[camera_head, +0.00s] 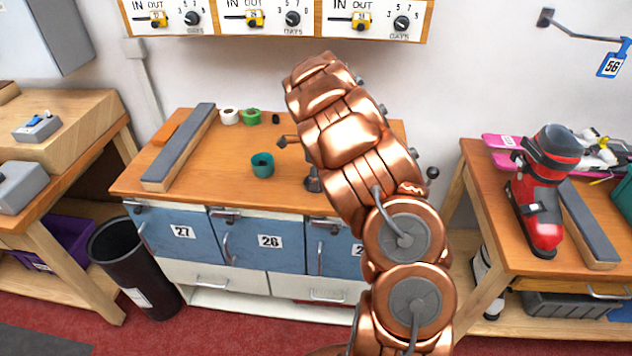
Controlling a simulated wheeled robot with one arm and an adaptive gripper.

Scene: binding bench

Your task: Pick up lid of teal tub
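A small round teal tub (262,165) stands upright on the middle wooden bench, left of my arm. Its top looks open, with a dark inside. I cannot make out a separate teal lid; part of the bench top is hidden behind my copper arm. My arm rises from the bottom of the view and crosses the right part of this bench.
The middle bench (200,180) also holds a long grey-topped bar (180,148), a white roll (229,116) and a green roll (252,116). A dark grey post (312,180) stands beside my arm. A red boot (540,195) stands on the right bench.

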